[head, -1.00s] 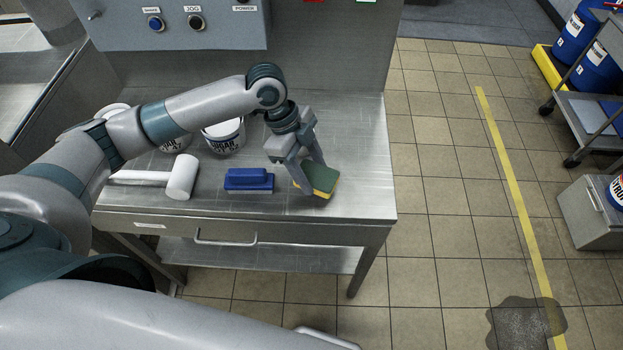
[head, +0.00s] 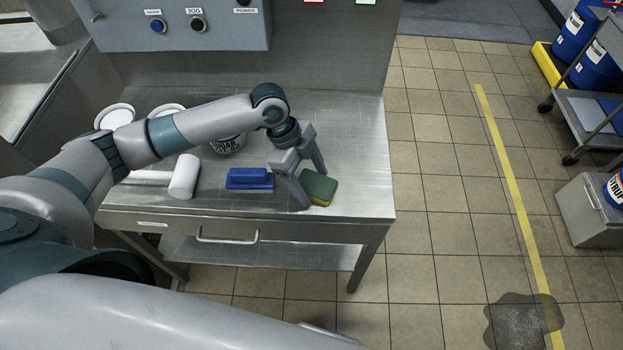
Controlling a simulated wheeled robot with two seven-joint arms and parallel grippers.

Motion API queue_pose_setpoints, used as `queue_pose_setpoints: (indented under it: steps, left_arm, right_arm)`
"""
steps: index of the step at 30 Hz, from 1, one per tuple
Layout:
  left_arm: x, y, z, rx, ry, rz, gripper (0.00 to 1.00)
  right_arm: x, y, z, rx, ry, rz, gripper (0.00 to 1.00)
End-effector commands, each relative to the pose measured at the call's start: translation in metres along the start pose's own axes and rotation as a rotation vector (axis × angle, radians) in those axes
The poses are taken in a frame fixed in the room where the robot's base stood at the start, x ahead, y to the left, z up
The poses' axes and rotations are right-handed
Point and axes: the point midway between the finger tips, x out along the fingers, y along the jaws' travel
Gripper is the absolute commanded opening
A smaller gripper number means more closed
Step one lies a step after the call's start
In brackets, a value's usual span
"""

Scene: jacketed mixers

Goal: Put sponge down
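The sponge (head: 321,187), green on top with a yellow lower layer, lies near the front right corner of the steel worktable (head: 352,140). My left gripper (head: 312,189) reaches down beside it with its two fingers spread apart. One finger is at the sponge's left front side and the other is behind it. The fingers look clear of the sponge, though contact on the far side is hard to see. My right gripper is out of view.
A blue-handled brush or block (head: 250,179) lies just left of the gripper. A white mallet (head: 184,177) lies further left. The table's right part behind the sponge is clear.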

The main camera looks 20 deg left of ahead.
Motion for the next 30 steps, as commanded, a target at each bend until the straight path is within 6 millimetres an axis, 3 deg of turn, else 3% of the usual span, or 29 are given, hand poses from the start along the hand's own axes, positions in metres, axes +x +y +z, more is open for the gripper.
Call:
queue_pose_setpoints:
  steps: [14, 30]
  left_arm:
    - [-0.011, -0.001, 0.0, 0.0, 0.0, -0.001, 0.68]
    - [-0.097, -0.001, 0.0, 0.0, 0.0, -0.004, 0.68]
  right_arm:
    - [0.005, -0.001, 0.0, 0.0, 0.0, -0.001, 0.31]
    - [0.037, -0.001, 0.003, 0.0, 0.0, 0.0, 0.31]
